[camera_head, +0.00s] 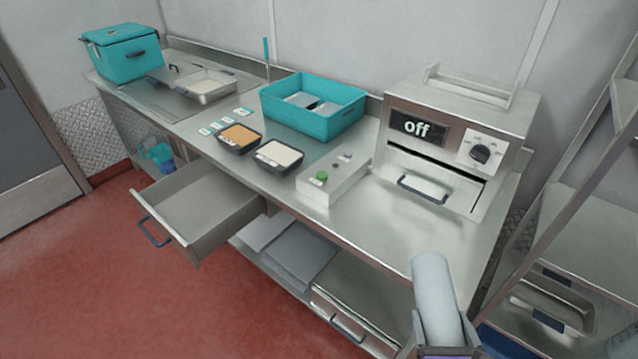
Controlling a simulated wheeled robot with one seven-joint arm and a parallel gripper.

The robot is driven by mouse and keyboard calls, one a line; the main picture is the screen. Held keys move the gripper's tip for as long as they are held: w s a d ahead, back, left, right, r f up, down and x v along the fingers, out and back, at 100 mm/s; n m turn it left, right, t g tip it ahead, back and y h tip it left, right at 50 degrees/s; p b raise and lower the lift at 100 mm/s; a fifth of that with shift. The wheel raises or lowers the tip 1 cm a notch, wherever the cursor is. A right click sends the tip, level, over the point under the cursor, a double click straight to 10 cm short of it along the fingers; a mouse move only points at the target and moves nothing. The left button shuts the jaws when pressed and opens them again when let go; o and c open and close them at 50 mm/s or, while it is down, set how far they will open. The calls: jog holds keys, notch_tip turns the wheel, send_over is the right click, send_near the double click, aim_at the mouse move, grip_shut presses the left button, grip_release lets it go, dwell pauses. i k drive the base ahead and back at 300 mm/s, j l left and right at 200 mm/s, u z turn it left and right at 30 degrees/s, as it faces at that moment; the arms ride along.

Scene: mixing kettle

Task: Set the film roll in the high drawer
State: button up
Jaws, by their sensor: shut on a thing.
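The film roll (434,288) is a pale grey cylinder at the lower right, standing nearly upright with a slight tilt. My gripper (446,338) is shut on its lower part, at the bottom edge of the view, in front of the counter's right end. The high drawer (194,207), just under the countertop at the left, is pulled out and looks empty. Its dark handle faces the front left. My gripper and the roll are well to the right of this drawer. The roll's lower end is hidden.
The steel counter (384,228) holds a button box (332,182), two food trays, a teal bin (314,108) and an oven marked off (449,135). A lower drawer (347,318) sits below. A rack (575,235) stands at the right. Red floor at left is clear.

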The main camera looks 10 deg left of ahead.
aim_at(198, 207)
jog(key=j+u, duration=0.1)
jog(key=u, duration=0.4)
jog(key=i+u, duration=0.1)
jog(key=u, duration=0.35)
jog(key=j+u, duration=0.1)
jog(key=u, duration=0.4)
jog(key=i+u, duration=0.75)
jog(key=i, duration=0.4)
jog(key=i+u, duration=0.15)
jog(key=u, duration=0.3)
jog(key=i+l+u, duration=0.1)
jog(key=u, duration=0.3)
jog(key=i, duration=0.2)
jog(key=z, duration=0.45)
jog(key=j+z, duration=0.15)
jog(key=z, duration=0.8)
jog(key=j+z, duration=0.15)
jog(key=z, duration=0.8)
jog(key=j+z, duration=0.1)
jog(key=z, duration=0.85)
jog(key=k+j, duration=0.05)
